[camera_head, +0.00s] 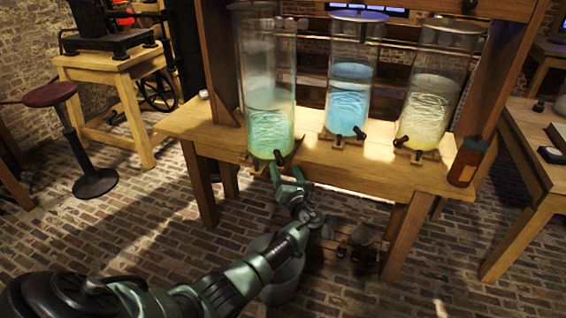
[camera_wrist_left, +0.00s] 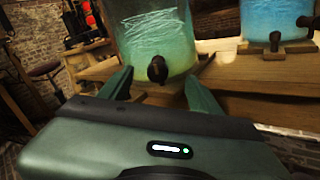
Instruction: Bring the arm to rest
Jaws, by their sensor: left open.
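My left arm reaches in from the lower left of the head view. Its gripper (camera_head: 289,175) is open, just in front of and below the dark tap (camera_head: 279,157) of the left glass jar (camera_head: 267,95), which holds green liquid. In the left wrist view the two fingers stand apart, with the tap (camera_wrist_left: 157,69) showing between them and the jar (camera_wrist_left: 152,30) behind. I see nothing held between the fingers. Whether a finger touches the tap or the table edge, I cannot tell. My right gripper is not in view.
A blue jar (camera_head: 350,85) and a yellow jar (camera_head: 428,95) stand on the wooden table (camera_head: 340,170). A brown bottle (camera_head: 467,162) is at its right end. A grey bucket (camera_head: 283,285) stands on the brick floor under my arm. A stool (camera_head: 50,95) is at left; another table (camera_head: 535,150) is at right.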

